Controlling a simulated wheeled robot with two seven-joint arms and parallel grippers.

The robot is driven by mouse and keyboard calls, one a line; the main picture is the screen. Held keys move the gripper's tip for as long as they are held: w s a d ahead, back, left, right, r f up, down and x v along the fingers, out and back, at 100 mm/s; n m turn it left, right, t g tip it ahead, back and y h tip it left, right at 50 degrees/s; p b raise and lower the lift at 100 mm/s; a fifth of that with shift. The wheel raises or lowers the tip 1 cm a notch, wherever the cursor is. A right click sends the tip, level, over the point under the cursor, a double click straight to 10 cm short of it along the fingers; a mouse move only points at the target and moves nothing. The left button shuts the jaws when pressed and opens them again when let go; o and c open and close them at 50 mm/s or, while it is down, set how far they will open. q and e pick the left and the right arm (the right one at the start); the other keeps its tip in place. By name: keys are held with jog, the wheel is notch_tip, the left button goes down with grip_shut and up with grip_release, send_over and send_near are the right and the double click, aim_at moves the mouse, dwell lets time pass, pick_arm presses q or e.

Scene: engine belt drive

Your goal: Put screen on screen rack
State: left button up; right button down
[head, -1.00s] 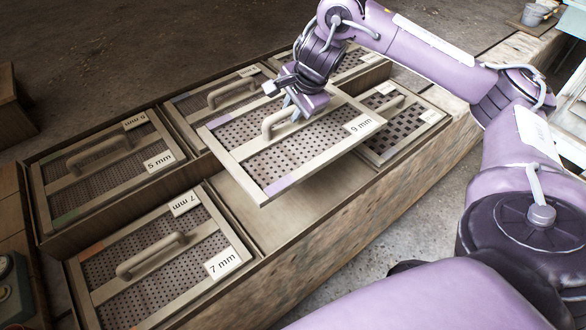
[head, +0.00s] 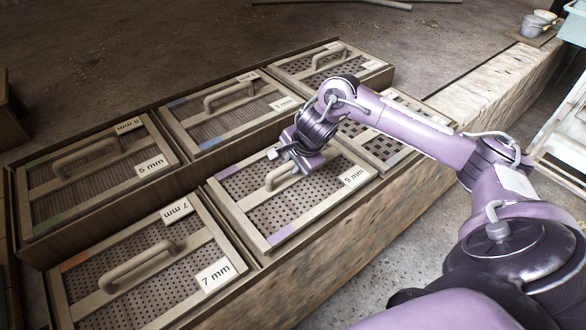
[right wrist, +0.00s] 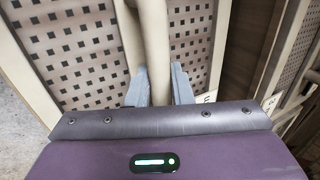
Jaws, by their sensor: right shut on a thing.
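The 9 mm screen (head: 304,205) is a beige-framed perforated panel with a handle. In the head view it lies in the front middle compartment of the wooden rack (head: 325,232), about level with the screens around it. My right gripper (head: 293,166) is at its handle from above. In the right wrist view the fingers (right wrist: 158,88) are on both sides of the beige handle (right wrist: 152,40), with perforated mesh (right wrist: 75,48) behind. The gripper hides part of the handle and the screen's far edge in the head view. My left gripper is not in view.
The 7 mm screen (head: 118,291) lies left of the 9 mm screen. The 5 mm screen (head: 62,196) and two other screens (head: 232,121) (head: 318,78) fill the back row. A coarser screen (head: 355,132) lies to the right, partly behind my arm. Buckets (head: 533,25) stand far right.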

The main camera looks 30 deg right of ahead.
jog(key=shift+w+f, duration=0.1)
jog(key=shift+f, duration=0.85)
jog(key=c, duration=1.3)
grip_release()
jog(key=shift+f, duration=0.1)
jog(key=v, duration=1.2)
jog(key=shift+p, duration=0.45)
jog(key=shift+s, duration=0.2)
